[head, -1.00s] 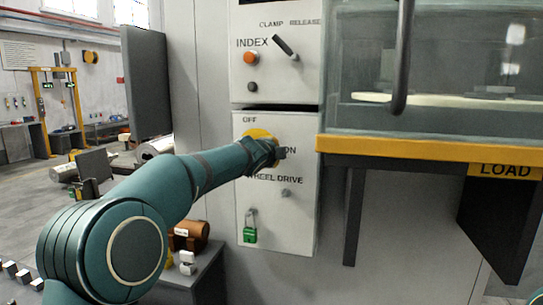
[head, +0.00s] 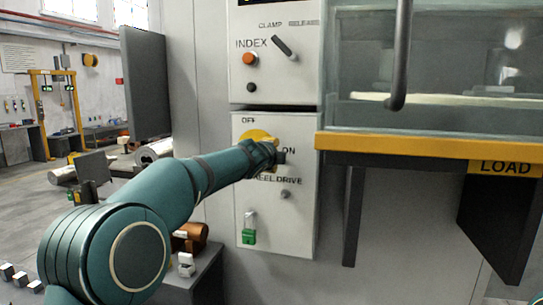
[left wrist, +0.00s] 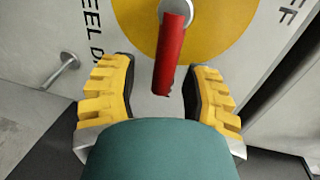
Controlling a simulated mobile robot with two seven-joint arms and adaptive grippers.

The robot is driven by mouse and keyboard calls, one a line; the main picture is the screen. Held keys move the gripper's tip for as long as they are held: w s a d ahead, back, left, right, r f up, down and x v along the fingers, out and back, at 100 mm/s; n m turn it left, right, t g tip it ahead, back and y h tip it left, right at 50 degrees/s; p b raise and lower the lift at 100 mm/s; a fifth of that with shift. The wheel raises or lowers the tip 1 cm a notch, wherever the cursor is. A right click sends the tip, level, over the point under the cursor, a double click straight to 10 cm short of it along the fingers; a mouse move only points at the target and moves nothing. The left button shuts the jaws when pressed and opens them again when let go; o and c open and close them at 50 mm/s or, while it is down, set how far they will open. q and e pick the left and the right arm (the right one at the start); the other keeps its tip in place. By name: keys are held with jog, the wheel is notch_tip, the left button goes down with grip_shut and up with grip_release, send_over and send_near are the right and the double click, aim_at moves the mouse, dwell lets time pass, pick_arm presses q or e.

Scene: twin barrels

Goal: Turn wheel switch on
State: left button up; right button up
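The wheel switch has a yellow disc (head: 252,135) on the white panel, between the OFF and ON labels and above WHEEL DRIVE. In the left wrist view, a red handle (left wrist: 170,55) stands out from the yellow disc (left wrist: 222,28). My left gripper (head: 277,156) is in front of the switch and hides the handle in the head view. In the left wrist view, the left gripper (left wrist: 160,70) is open, its yellow fingers on either side of the handle's free end. Gaps show on both sides. My right gripper is not in view.
Above is a panel with an orange INDEX button (head: 250,59) and a black clamp lever (head: 283,46). A yellow-edged ledge (head: 400,148) juts out to the right. A small metal knob (head: 285,194) sits under the ON label.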

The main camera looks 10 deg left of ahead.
pick_arm(q)
jog(key=shift+s+r, duration=0.1)
jog(key=s+r, duration=0.2)
jog(key=s, duration=0.9)
jog(key=shift+s+a, duration=0.2)
jog(key=shift+s, duration=0.1)
jog(key=shift+r, duration=0.1)
dwell(0.4)
